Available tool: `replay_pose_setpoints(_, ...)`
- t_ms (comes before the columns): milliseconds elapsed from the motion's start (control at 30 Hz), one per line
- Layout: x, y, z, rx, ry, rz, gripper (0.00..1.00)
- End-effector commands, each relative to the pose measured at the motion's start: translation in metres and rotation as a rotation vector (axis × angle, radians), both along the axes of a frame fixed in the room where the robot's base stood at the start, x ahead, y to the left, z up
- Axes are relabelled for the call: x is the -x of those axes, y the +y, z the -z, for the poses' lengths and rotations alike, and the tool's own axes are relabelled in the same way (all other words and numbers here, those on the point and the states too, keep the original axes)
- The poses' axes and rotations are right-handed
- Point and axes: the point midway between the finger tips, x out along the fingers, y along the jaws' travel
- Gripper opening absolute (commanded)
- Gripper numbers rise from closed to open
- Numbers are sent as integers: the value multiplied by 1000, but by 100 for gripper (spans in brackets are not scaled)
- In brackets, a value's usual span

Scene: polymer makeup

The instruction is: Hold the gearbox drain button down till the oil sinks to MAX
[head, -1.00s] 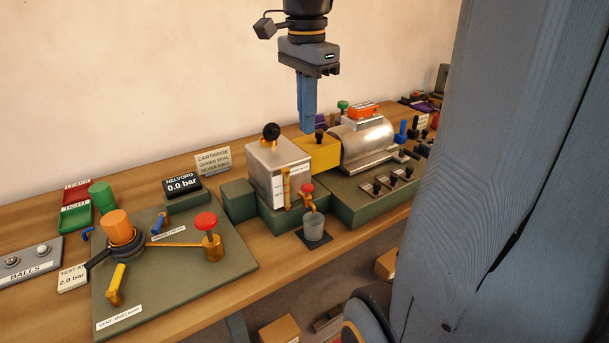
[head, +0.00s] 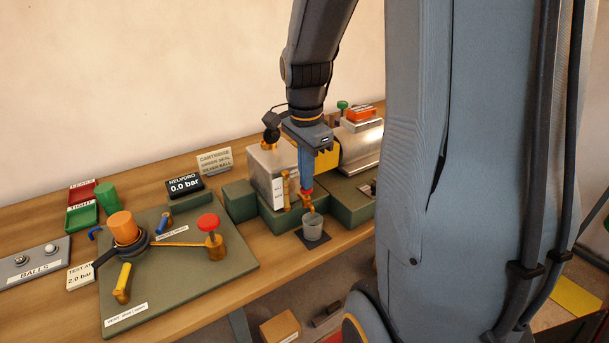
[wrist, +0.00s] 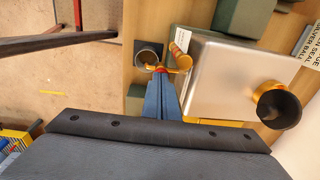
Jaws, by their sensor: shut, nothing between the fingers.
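The gearbox is a silver box (head: 262,160) on a green base; it also shows in the wrist view (wrist: 222,75). On its front is an amber sight tube (head: 286,190), also in the wrist view (wrist: 180,42). The oil level and the MAX mark are too small to read. The red drain button (head: 307,191) sits on a brass tap beside the tube, above a grey cup (head: 313,228). My gripper (head: 306,186) is shut and empty, pointing down with its blue fingertips at the button. In the wrist view the fingertips (wrist: 161,77) partly cover it. I cannot tell whether it is pressed.
A green board (head: 180,285) at the left carries a red knob (head: 208,222), an orange cap (head: 124,226) and a yellow handle (head: 122,282). The table's front edge is just before the cup.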

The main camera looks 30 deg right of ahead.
Motion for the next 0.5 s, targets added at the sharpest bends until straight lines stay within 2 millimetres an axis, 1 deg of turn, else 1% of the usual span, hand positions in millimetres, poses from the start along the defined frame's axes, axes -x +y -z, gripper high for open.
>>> replay_pose_setpoints(367, 0, 0, 3, 0, -1, 0, 0)
replay_pose_setpoints(433, 0, 0, 6, 0, 0, 0, 0)
replay_pose_setpoints(500, 0, 0, 14, 0, 2, 0, 0)
